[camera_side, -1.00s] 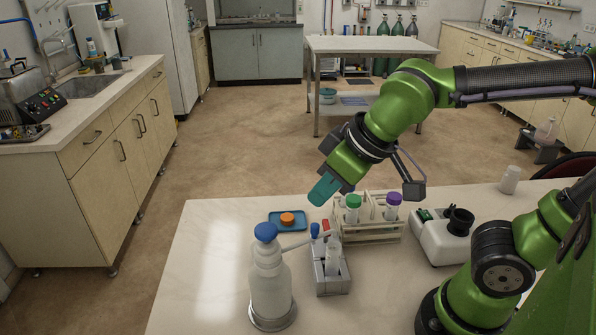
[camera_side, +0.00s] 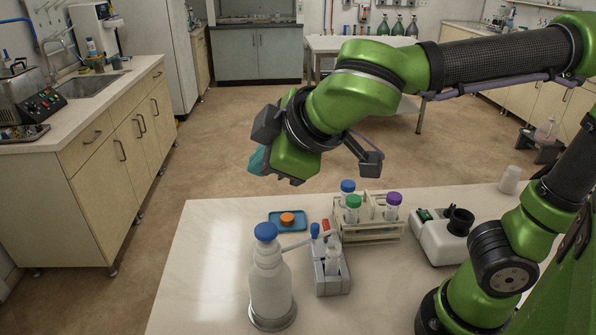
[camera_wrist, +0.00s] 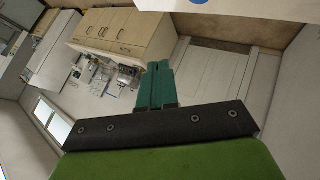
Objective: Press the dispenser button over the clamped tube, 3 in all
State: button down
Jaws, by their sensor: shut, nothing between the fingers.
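The dispenser is a white pump bottle (camera_side: 270,288) standing upright at the front of the table, with a blue button (camera_side: 266,232) on top. Its thin spout (camera_side: 297,244) reaches right, to over the clamp. The clamp is a grey metal block (camera_side: 331,283) with a pale tube (camera_side: 333,258) upright in it; the liquid level is too small to tell. My gripper (camera_side: 257,161) is high above the table's far edge, beyond the button and clear of it. In the wrist view its teal fingers (camera_wrist: 157,84) are shut together and empty.
A rack (camera_side: 375,230) right of the clamp holds tubes with blue (camera_side: 348,186), green (camera_side: 353,201) and purple (camera_side: 394,198) caps. A blue tray (camera_side: 278,226) with an orange cap (camera_side: 287,218) lies behind the dispenser. A white device (camera_side: 438,243) stands right. The table's left side is clear.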

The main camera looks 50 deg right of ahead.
aim_at(261, 226)
jog(key=shift+f, duration=4.25)
jog(key=shift+f, duration=0.4)
jog(key=shift+f, duration=0.8)
jog(key=shift+r, duration=1.25)
jog(key=shift+r, duration=2.5)
